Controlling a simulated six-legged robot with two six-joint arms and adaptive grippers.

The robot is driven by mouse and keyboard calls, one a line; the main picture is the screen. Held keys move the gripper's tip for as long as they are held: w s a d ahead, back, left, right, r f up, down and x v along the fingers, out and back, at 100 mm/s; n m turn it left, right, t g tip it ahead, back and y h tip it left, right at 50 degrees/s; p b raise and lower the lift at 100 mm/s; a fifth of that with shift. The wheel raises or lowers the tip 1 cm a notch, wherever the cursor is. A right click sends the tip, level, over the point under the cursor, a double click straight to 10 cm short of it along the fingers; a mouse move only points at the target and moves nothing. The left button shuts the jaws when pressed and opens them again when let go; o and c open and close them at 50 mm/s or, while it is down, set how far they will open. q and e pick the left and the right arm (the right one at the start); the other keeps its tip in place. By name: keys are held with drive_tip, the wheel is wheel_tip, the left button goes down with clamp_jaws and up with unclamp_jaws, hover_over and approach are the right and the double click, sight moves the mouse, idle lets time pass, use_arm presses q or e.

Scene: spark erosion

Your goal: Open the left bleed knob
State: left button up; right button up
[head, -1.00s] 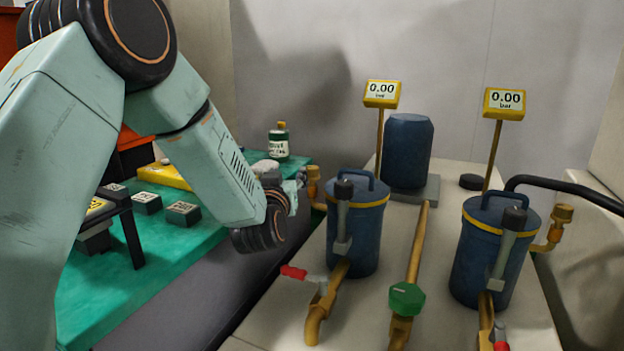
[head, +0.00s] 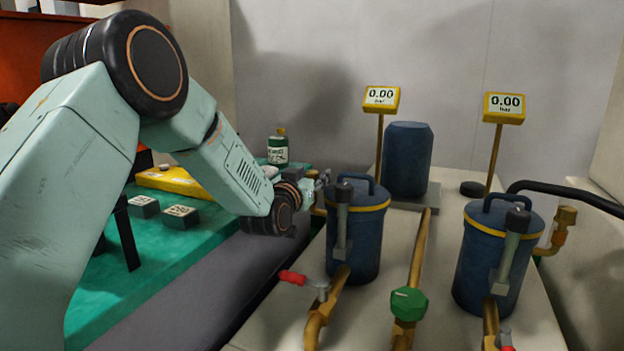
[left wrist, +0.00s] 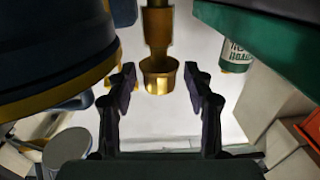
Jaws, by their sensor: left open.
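The left bleed knob is a brass, flared cap on a brass stem (left wrist: 158,78), at the left side of the left blue filter housing (head: 362,235). In the head view it is mostly hidden behind my left gripper (head: 322,180). In the left wrist view the open left gripper (left wrist: 160,92) has one dark finger on each side of the knob, with visible gaps. The knob appears between or just beyond the fingertips; the exact depth is unclear. My right gripper is not in view.
A red-handled valve (head: 305,281) and a green knob (head: 408,303) stand in front. The right blue housing (head: 490,265) has its own brass knob (head: 565,216). Both gauges, left (head: 381,99) and right (head: 504,107), read 0.00. A green bottle (head: 278,149) stands behind my left arm.

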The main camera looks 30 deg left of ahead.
use_arm(q)
drive_tip(key=shift+w, duration=0.3)
drive_tip(key=shift+c, duration=0.2)
clamp_jaws()
